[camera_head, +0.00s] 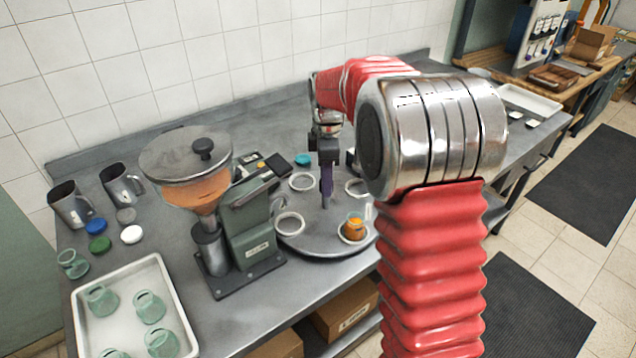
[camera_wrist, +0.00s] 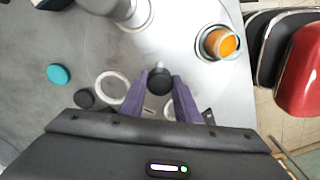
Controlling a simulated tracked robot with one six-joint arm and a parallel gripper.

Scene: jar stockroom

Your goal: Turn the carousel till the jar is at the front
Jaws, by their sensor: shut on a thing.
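The carousel (camera_head: 322,247) is a round grey turntable with several white ring seats near its rim. The jar (camera_head: 355,226), clear with orange contents, stands upright in a ring at the carousel's near right edge; it also shows in the wrist view (camera_wrist: 222,44) at the upper right. My gripper (camera_head: 326,203) points down near the carousel's middle. In the wrist view its purple fingers (camera_wrist: 160,84) are shut on a dark knob (camera_wrist: 159,79) between their tips. The other ring seats that I can see look empty. In the head view the fingers hide the knob.
A grinder-like machine with an orange-filled hopper (camera_head: 196,190) stands left of the carousel, its spout close to the rim. A tray (camera_head: 125,270) of green glass jars, coloured lids and two metal jugs lie farther left. A teal lid (camera_head: 302,159) lies behind the carousel.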

